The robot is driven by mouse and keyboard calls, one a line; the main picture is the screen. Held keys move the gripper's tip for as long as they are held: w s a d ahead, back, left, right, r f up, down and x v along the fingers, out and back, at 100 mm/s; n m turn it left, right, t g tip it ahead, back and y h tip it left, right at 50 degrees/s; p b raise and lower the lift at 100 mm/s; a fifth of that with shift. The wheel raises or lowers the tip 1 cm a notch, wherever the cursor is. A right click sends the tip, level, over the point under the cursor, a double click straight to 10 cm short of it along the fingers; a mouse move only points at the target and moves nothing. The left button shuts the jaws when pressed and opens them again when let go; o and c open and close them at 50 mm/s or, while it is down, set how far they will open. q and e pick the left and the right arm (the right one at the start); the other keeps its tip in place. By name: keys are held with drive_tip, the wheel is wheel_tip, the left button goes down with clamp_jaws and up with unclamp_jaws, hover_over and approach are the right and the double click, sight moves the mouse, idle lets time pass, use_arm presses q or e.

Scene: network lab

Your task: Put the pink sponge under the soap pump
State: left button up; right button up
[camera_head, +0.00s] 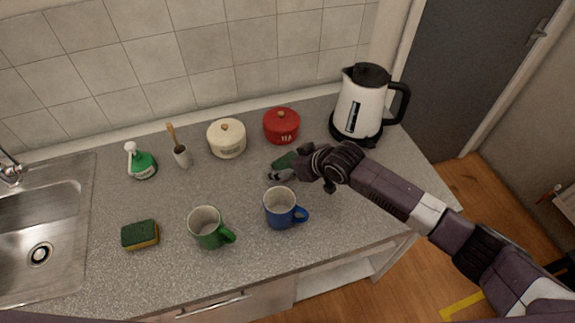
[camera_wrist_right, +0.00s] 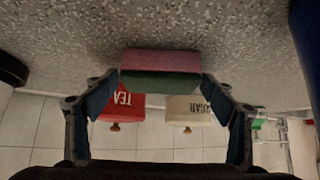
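The pink sponge (camera_wrist_right: 160,62), pink with a green layer, sits between the fingertips of my right gripper (camera_wrist_right: 160,85) in the wrist view. Both fingertips meet its ends, so the gripper looks shut on it. In the head view its green face (camera_head: 285,160) shows beside my right gripper (camera_head: 283,170), just in front of the pots; I cannot tell whether it touches the counter. The soap pump (camera_head: 142,163), a green bottle with a white head, stands upright at the back left of the counter near the sink. My left gripper is not in view.
A blue mug (camera_head: 279,206) and a green mug (camera_head: 206,227) stand in front. A kettle (camera_head: 360,105) is right. A green-yellow sponge (camera_head: 140,235) lies near the sink (camera_head: 75,215). The counter's middle is clear.

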drive_tip(key=c, duration=0.5)
drive_tip(key=shift+c, duration=0.4)
